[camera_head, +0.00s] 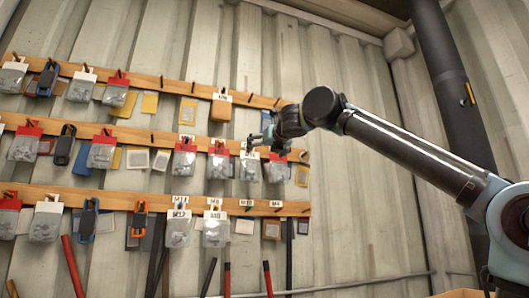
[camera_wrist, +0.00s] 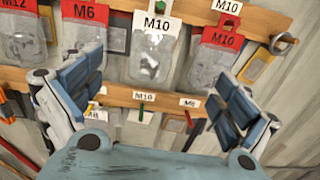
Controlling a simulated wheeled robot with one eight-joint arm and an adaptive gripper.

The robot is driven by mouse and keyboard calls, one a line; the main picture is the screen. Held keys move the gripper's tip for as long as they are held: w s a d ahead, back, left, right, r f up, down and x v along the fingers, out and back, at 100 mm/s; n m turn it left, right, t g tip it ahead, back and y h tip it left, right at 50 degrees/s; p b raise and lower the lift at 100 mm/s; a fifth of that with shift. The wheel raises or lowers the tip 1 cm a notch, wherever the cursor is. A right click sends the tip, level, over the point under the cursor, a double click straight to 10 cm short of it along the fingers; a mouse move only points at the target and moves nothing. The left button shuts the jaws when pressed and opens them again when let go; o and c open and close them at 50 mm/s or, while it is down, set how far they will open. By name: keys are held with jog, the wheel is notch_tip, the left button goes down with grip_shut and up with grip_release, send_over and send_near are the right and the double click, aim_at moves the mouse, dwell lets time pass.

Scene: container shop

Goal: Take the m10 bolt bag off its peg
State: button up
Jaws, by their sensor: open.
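Two bags in the wrist view carry M10 cards. The white-card M10 bag (camera_wrist: 152,58) hangs in the middle, on a peg with a green tip. The red-card M10 bag (camera_wrist: 207,62) hangs to its right. Their grey contents are too blurred to name. In the head view the white-card bag (camera_head: 250,170) and the red-card bag (camera_head: 277,172) hang at the right of the middle rail. My gripper (camera_wrist: 158,72) is open and empty, its blue-padded fingers apart on either side below the white-card bag. In the head view my gripper (camera_head: 264,138) is in front of these bags' tops.
A red-card M6 bag (camera_wrist: 88,42) hangs close left of the white-card M10 bag, with a red-card M12 bag (camera_wrist: 22,42) beyond. A lower wooden rail (camera_wrist: 125,94) carries small labels. A metal ring-like peg end (camera_wrist: 284,43) sticks out at right. Bare corrugated wall (camera_head: 350,210) lies right of the rails.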

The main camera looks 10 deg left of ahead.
send_near(250, 158)
jog(key=shift+n+y, duration=0.3)
jog(key=x, duration=0.6)
jog(key=f+x, duration=0.1)
jog(key=x, duration=0.3)
jog(key=shift+w, duration=0.15)
jog(key=c, duration=1.2)
jog(key=shift+r, duration=0.1)
jog(key=shift+r, duration=0.25)
jog(key=shift+d, duration=0.1)
